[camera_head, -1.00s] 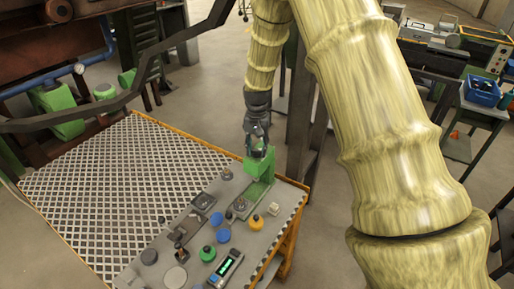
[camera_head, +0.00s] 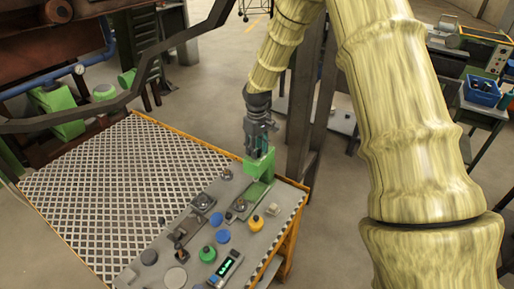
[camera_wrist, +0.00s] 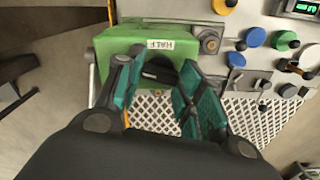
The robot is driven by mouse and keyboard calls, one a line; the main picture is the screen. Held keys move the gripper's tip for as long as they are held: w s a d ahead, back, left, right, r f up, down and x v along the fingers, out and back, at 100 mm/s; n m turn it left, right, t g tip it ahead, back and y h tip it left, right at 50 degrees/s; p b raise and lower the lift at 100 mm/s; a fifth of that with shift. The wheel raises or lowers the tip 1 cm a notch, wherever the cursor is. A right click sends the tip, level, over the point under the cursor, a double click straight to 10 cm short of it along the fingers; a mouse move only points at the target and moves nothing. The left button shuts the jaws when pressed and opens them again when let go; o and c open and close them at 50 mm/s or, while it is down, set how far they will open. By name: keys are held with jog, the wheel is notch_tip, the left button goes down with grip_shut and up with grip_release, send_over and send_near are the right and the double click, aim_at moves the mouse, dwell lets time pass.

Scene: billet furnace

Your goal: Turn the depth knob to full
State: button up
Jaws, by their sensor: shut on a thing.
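The depth knob (camera_wrist: 160,71) is black and sits on the face of a green box (camera_wrist: 112,48), below a white label reading HALF, upside down in the wrist view. The green box also shows in the head view (camera_head: 261,168), at the right corner of the console. My gripper (camera_wrist: 157,90) has its teal-padded fingers on either side of the knob and is shut on it. In the head view my gripper (camera_head: 254,152) reaches down to the box and hides the knob. The knob's pointer cannot be read.
The grey console (camera_head: 160,272) carries blue, green and yellow buttons, levers and a lit green display (camera_head: 227,266). A white lattice grating (camera_head: 110,190) lies left of it, edged by an orange rim. A dark handrail (camera_head: 120,98) crosses behind.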

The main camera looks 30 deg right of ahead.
jog(key=shift+n, duration=1.3)
jog(key=o, duration=1)
jog(key=shift+f, duration=0.1)
notch_tip(320, 180, up, 12)
jog(key=shift+d, duration=0.1)
